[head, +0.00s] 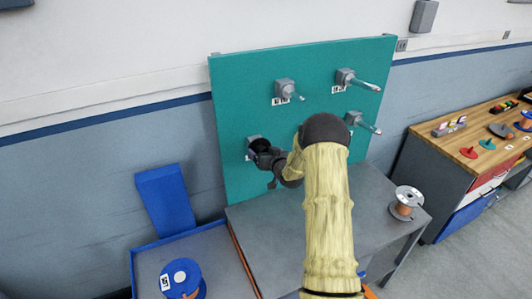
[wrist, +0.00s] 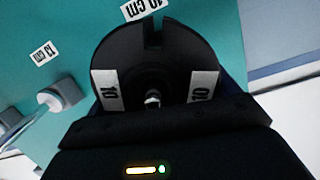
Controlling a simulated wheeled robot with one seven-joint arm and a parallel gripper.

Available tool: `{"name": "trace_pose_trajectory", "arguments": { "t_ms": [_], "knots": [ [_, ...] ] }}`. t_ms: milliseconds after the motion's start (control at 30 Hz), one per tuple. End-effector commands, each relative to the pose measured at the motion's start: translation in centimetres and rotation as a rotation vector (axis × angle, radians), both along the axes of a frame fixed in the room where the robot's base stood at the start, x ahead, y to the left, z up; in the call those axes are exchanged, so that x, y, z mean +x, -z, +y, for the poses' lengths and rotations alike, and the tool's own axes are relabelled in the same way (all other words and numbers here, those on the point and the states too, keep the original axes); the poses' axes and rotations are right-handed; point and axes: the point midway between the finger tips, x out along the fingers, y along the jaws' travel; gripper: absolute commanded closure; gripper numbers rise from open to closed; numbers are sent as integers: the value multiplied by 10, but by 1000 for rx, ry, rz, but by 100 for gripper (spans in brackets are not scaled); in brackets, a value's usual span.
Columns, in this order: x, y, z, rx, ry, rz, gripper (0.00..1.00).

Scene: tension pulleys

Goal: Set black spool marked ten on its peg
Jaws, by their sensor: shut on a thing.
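The black spool (wrist: 150,55) fills the middle of the wrist view, a dark disc with a notch and white labels, the left one reading 10. A metal peg tip (wrist: 152,98) shows at its centre, so the spool appears to be around the peg; how far on I cannot tell. My gripper (head: 266,158) is shut on the spool at the board's lower left, in front of a grey peg mount (head: 253,141). The spool is small and dark in the head view (head: 261,146). A 10 cm label (wrist: 144,8) is on the board beside the spool.
The teal board (head: 240,90) carries other pegs, at upper middle (head: 286,90), upper right (head: 355,79) and right (head: 363,123). A spool (head: 406,201) stands on the grey table (head: 375,215). A blue spool (head: 182,278) sits in the blue-edged tray (head: 215,245). My arm hides part of the board.

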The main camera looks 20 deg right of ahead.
Motion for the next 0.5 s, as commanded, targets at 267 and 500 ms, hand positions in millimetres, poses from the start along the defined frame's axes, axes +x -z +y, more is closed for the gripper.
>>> {"name": "trace_pose_trajectory", "arguments": {
  "t_ms": [267, 500],
  "knots": [
    [1, -1, 0, 0, 1, -3, 0],
    [-5, -1, -1, 0, 1, -1, 0]
  ]
}}
